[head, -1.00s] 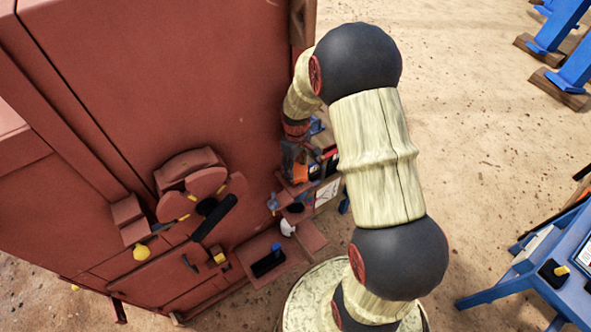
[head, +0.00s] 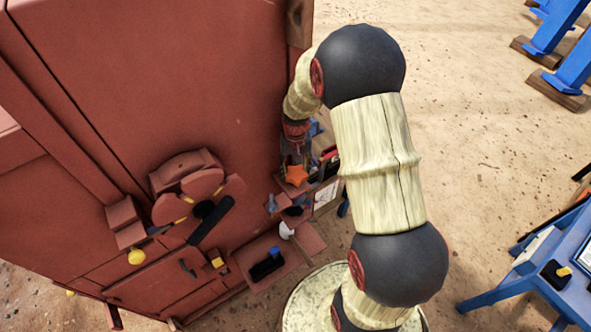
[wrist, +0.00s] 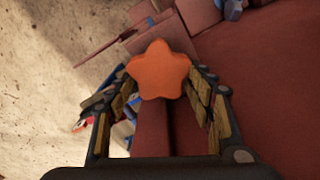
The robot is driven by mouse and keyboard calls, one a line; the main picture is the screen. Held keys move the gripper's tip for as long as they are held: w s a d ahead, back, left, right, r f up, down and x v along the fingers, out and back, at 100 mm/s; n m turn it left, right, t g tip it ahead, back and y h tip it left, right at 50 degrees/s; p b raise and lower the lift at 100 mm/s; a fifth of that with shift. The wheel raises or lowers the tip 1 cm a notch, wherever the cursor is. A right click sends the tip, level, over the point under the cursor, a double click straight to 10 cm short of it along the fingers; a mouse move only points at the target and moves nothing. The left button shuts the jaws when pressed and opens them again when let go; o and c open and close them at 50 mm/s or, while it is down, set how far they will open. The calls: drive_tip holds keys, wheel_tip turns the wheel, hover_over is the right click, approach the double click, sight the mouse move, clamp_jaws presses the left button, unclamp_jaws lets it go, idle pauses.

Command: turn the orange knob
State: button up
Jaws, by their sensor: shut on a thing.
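The orange knob (wrist: 159,70) is star-shaped and sits between the two fingers of my gripper (wrist: 160,85) in the wrist view. One finger is at its left side and one at its right, shut on it. In the head view the orange knob (head: 297,175) shows beside the right side of the big red machine, just below the end of my arm. My gripper (head: 294,160) is small there and partly dark, so its fingers are hard to make out.
The red machine (head: 180,70) fills the left side. A shelf (head: 265,265) with a black block juts out below the knob. A blue table (head: 560,270) stands at the right. Sandy floor (head: 480,150) lies open between them.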

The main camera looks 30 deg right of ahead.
sight(296, 171)
drive_tip(key=shift+m, duration=0.3)
drive_tip(key=o, duration=1.1)
drive_tip(key=shift+c, duration=0.2)
drive_tip(key=shift+o, duration=0.5)
wheel_tip(296, 171, up, 12)
